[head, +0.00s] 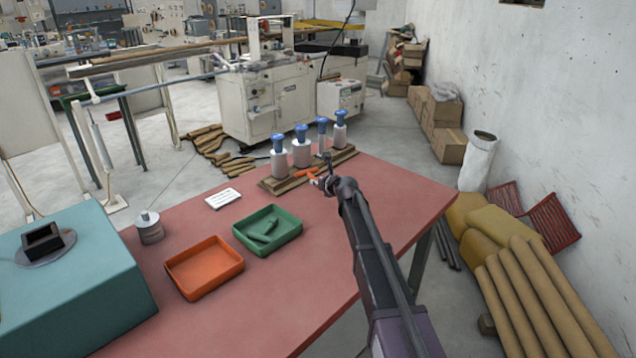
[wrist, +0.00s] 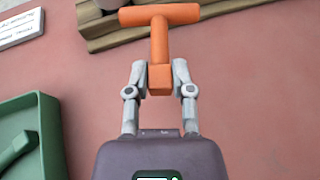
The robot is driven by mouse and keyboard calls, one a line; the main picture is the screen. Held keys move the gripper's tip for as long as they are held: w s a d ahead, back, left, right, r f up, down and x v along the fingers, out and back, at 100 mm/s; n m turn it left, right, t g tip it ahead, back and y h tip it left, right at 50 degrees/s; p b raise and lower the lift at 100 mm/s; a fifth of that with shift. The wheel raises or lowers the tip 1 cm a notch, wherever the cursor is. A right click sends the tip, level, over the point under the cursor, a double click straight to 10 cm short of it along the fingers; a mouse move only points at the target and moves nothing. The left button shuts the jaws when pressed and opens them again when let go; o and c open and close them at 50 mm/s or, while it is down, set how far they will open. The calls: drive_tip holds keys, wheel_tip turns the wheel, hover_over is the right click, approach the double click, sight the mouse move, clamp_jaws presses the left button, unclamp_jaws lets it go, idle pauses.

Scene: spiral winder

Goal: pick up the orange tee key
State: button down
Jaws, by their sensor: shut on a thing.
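The orange tee key (wrist: 159,38) is upright in the wrist view, with its crossbar at the top and its stem running down between my fingers. My gripper (wrist: 160,78) is shut on the lower end of the stem, one finger on each side. In the head view the tee key (head: 308,174) shows small beside my gripper (head: 322,180), in front of the wooden rack. My arm hides part of the table there. I cannot tell from these views whether the key touches the table.
A wooden rack (head: 278,188) with several blue-topped white bottles (head: 302,150) stands just behind the key. The red tabletop (head: 310,280) is clear in front.

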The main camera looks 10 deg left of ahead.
drive_tip(key=shift+r+p, duration=1.4)
drive_tip(key=shift+r, duration=0.4)
drive_tip(key=shift+r, duration=0.1)
